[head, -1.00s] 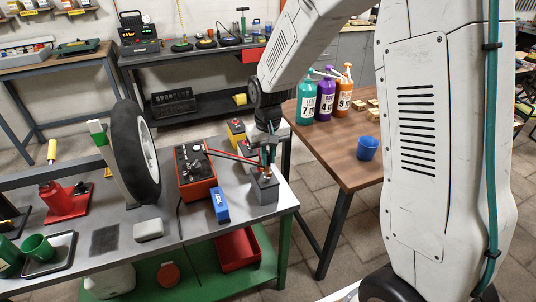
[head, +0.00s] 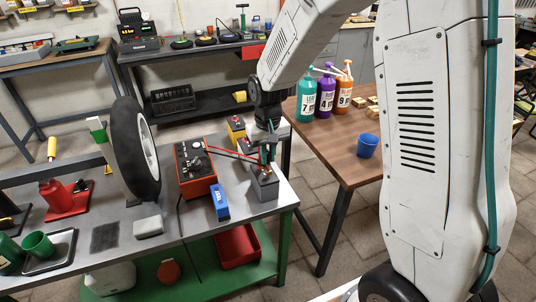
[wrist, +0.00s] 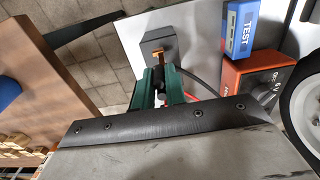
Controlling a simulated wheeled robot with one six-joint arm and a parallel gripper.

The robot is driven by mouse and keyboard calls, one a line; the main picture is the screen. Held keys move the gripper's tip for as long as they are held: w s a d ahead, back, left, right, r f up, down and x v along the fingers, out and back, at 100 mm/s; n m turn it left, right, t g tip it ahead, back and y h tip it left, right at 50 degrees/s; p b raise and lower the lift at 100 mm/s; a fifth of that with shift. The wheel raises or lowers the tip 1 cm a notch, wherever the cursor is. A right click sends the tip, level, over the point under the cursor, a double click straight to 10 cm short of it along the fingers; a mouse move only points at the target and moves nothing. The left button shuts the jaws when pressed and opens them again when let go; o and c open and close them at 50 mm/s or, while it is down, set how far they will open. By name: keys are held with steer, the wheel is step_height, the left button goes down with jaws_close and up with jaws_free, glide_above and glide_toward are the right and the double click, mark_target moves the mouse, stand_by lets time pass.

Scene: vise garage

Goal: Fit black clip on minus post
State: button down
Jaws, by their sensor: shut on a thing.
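My gripper (head: 265,160) points down over a small grey block (head: 265,189) at the right end of the grey bench. In the wrist view its green fingers (wrist: 160,88) are shut on a dark piece, apparently the black clip (wrist: 158,75). Just beyond the clip, a copper-coloured post (wrist: 158,56) stands on the grey block (wrist: 152,42). The clip's tip is at or very close to the post; I cannot tell whether it grips it. No minus mark is readable. A black lead (wrist: 186,73) runs from the clip side towards the orange-red charger (head: 194,166).
A blue TEST box (head: 219,203) lies left of the grey block, and it also shows in the wrist view (wrist: 240,30). A tyre (head: 134,152) is further left. A red lead (head: 228,153) crosses towards my gripper.

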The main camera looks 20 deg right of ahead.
steer(key=shift+f, duration=0.2)
steer(key=shift+f, duration=0.5)
steer(key=shift+f, duration=0.45)
stand_by(0.9)
stand_by(0.3)
steer(key=c, duration=0.8)
jaws_free()
steer(key=shift+r, duration=4.05)
steer(key=shift+s, duration=0.1)
